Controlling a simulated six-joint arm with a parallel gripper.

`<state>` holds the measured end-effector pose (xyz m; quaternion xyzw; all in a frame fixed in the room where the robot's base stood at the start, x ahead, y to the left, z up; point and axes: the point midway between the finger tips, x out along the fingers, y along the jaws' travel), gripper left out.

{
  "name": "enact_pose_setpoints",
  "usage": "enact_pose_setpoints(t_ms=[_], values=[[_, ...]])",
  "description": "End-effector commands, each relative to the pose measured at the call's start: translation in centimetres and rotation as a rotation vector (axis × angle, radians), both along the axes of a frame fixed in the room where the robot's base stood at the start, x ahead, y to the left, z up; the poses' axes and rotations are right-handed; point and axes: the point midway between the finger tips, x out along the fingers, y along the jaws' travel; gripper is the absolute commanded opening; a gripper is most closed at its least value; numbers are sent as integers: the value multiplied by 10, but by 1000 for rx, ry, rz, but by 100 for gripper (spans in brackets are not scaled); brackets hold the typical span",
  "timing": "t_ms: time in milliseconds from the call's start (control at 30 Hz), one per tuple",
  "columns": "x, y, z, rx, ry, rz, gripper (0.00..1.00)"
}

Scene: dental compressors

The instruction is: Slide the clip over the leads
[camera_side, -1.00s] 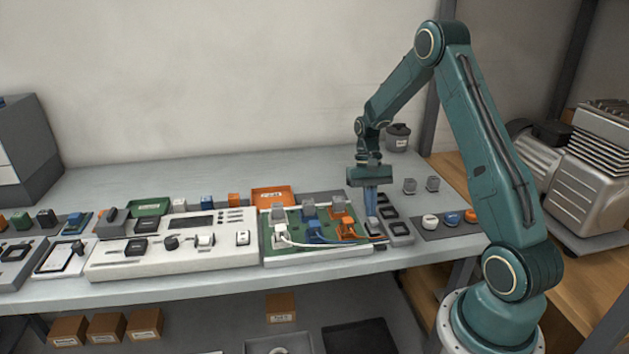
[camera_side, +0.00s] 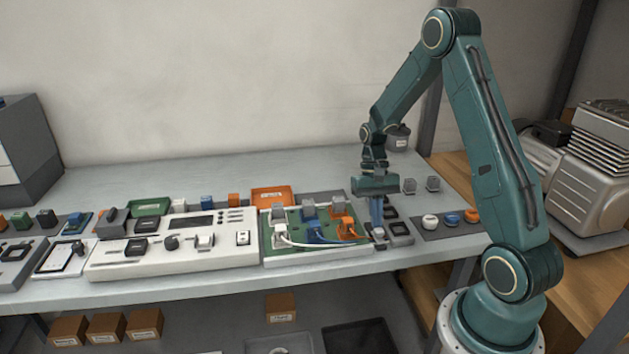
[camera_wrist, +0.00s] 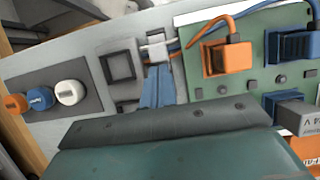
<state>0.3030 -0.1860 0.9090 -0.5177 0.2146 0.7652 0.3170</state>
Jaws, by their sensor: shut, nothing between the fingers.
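The pale grey clip (camera_wrist: 155,50) sits right at the tips of my shut blue fingers in the wrist view. In the side view the small clip (camera_side: 379,234) is just below my gripper (camera_side: 378,222), at the front of the grey holder. My gripper (camera_wrist: 157,84) is shut with nothing between its fingers; its tips are against or very near the clip. The blue and orange leads (camera_wrist: 174,45) reach the clip's side. White, blue and orange leads (camera_side: 340,243) run there from the green board (camera_side: 300,248). I cannot tell how far the clip surrounds them.
The grey holder (camera_side: 399,228) has dark square recesses beside my fingers. White, blue and orange knobs (camera_side: 450,219) stand on a dark mat to the right. Orange and blue connectors (camera_wrist: 220,58) rise from the board. A white control panel (camera_side: 175,250) lies left.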

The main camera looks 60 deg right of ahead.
Motion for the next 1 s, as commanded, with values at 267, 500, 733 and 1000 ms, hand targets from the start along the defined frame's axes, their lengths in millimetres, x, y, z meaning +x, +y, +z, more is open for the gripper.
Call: enact_pose_setpoints(t_ms=[267,500,733,1000], values=[[-3,3,0,2,3,1,0],[-4,4,0,6,6,2,0],[3,-3,-1,4,5,1,0],[23,-23,-1,-2,-3,-1,0]])
